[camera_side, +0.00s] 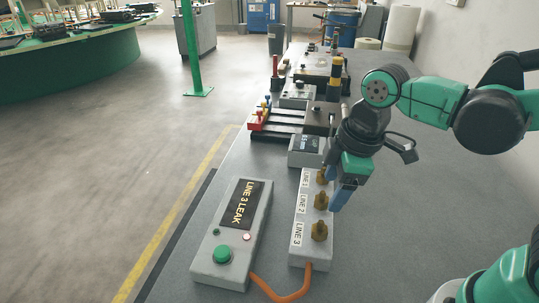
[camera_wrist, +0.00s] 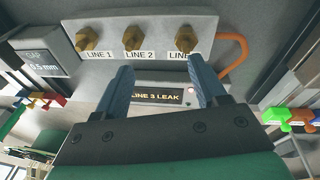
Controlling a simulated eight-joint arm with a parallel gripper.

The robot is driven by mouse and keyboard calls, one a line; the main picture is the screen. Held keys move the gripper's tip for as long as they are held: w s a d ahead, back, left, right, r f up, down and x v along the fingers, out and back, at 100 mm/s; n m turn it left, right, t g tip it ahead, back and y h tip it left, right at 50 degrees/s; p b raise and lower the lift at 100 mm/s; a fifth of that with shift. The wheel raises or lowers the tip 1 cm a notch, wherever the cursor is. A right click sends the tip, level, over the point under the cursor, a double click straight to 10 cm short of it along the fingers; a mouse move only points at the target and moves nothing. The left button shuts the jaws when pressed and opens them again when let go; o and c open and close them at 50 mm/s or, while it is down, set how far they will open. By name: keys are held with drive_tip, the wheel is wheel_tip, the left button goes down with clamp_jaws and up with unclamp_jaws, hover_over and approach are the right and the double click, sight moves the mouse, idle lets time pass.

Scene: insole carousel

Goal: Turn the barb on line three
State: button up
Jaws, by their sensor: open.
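Three brass barbs stand in a row on a grey block (camera_side: 311,258), labelled LINE 1, LINE 2 and LINE 3. The line three barb (camera_side: 319,231) is at the near end in the side view; in the wrist view it is the right-hand one (camera_wrist: 186,40).
A grey box (camera_side: 203,267) left of the block has a display reading LINE 3 LEAK and a green button (camera_side: 222,254). An orange hose (camera_side: 285,297) joins it to the block. A small gauge box (camera_side: 306,150) and other fixtures stand behind. The grey bench right of the block is clear.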

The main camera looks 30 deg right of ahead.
sight(321, 222)
drive_tip(key=n, duration=0.1)
drive_tip(key=a+n+g, duration=0.1)
drive_tip(key=n, duration=0.1)
drive_tip(key=a+f+n+g, duration=0.1)
drive_tip(key=shift+s+a, duration=0.1)
drive_tip(key=shift+s, duration=0.2)
drive_tip(key=shift+a+f+n, duration=0.2)
drive_tip(key=shift+n, duration=0.4)
drive_tip(key=shift+s+f, duration=0.1)
drive_tip(key=shift+f, duration=2.65)
clamp_jaws()
